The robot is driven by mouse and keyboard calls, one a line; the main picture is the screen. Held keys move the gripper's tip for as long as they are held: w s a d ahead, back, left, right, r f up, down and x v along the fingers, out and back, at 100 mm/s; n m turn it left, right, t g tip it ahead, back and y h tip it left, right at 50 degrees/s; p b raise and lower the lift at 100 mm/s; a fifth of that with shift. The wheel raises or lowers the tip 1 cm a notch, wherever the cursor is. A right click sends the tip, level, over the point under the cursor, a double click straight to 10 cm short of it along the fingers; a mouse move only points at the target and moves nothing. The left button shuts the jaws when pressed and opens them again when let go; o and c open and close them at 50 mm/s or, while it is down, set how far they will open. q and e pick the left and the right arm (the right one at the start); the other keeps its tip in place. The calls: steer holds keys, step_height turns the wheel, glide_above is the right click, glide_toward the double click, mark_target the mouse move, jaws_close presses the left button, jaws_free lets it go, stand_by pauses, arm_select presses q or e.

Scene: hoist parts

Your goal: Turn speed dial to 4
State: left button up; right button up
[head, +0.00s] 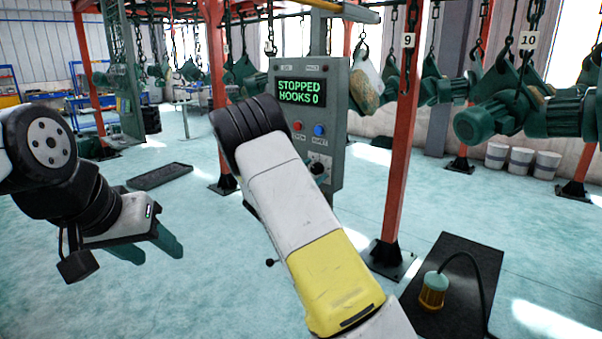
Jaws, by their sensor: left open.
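The grey control panel (338,110) stands upright near the middle of the head view. Its green-lettered screen (299,93) reads "STOPPED HOOKS 0". The speed dial (317,169) is a small dark knob on a pale plate low on the panel, just right of my right arm; its setting is too small to read. A red button (297,126) and a blue button (319,130) sit above it. My left gripper (155,249) is open and empty over the floor at the left, well apart from the panel. My right arm covers the panel's lower left; its gripper is not visible.
Orange posts (402,140) flank the panel. Green hoists (497,118) hang from chains at the right. Another dark mat (160,176) lies at the left. Open floor lies between.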

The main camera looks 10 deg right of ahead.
steer(key=v, duration=0.7)
steer(key=shift+s+a, duration=0.25)
steer(key=shift+a, duration=0.05)
steer(key=shift+f, duration=0.1)
